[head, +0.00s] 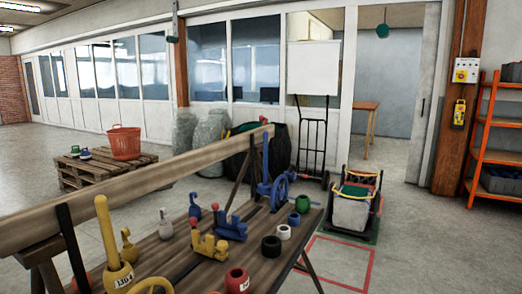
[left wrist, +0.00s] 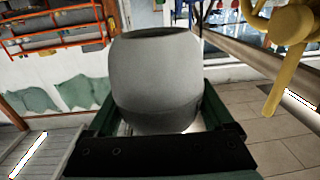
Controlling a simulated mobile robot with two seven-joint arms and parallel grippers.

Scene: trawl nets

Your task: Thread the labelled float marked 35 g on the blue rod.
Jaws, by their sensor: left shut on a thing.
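My left gripper (left wrist: 158,112) is shut on a smooth grey float (left wrist: 155,75) with a dark opening at its top, in the left wrist view. No label shows on the side of the float facing the camera. In the head view the blue rod (head: 265,160) stands upright at the far end of the bench, with nothing seen threaded on it. Several loose floats lie on the bench: white (head: 283,232), black (head: 271,248), blue (head: 293,219), green (head: 302,204) and red (head: 237,281). Their labels are not readable. Neither gripper shows in the head view.
A yellow rod (head: 107,232) on a labelled base stands at the near left of the bench (head: 185,262). Yellow (head: 208,246) and blue fittings (head: 231,229) lie mid-bench. A long wooden beam (head: 150,185) runs behind. A loaded cart (head: 352,207) stands to the right.

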